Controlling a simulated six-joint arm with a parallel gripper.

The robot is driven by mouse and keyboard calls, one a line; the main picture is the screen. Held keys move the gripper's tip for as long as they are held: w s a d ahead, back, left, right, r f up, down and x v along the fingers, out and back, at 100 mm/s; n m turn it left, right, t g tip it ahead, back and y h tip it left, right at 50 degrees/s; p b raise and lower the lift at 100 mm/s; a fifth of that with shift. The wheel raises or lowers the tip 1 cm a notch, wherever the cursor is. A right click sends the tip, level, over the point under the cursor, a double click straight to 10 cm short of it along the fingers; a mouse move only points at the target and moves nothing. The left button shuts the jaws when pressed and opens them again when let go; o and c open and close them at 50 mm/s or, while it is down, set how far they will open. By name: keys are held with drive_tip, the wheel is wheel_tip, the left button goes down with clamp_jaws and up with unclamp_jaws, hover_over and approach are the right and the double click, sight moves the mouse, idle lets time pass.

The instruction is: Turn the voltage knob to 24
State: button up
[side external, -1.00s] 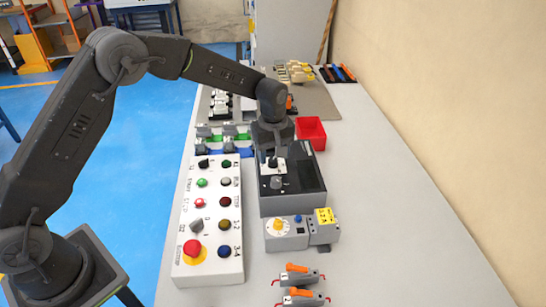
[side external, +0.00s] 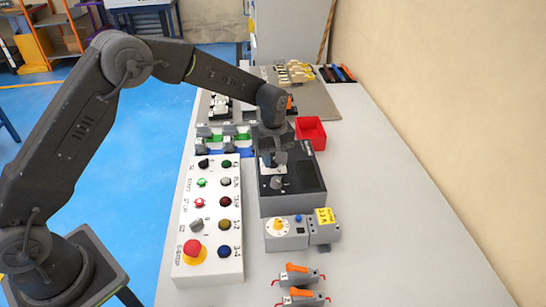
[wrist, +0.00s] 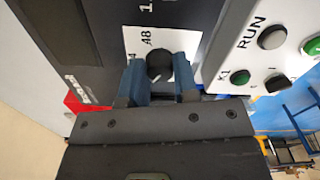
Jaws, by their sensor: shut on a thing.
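The voltage knob (wrist: 159,63) is a small dark round knob on a white label plate on the black box (side external: 308,182). In the wrist view it sits between my two blue-grey fingertips, which are shut on it. The plate carries a readable "48" and parts of other marks; I cannot read where the knob points. In the side view my gripper (side external: 273,158) comes down over the far part of the plate and hides most of this knob. A second, grey knob (side external: 276,182) stands free on the nearer part of the same box.
A white button panel (side external: 212,262) with a red emergency stop stands close on the left. A grey unit with a yellow dial (side external: 279,226) is in front of the box. A red bin (side external: 311,133) is behind it. The table to the right is clear.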

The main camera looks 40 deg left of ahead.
drive_tip(key=shift+m, duration=0.3)
drive_tip(key=m, duration=1.1)
idle(0.6)
drive_tip(key=o, duration=0.9)
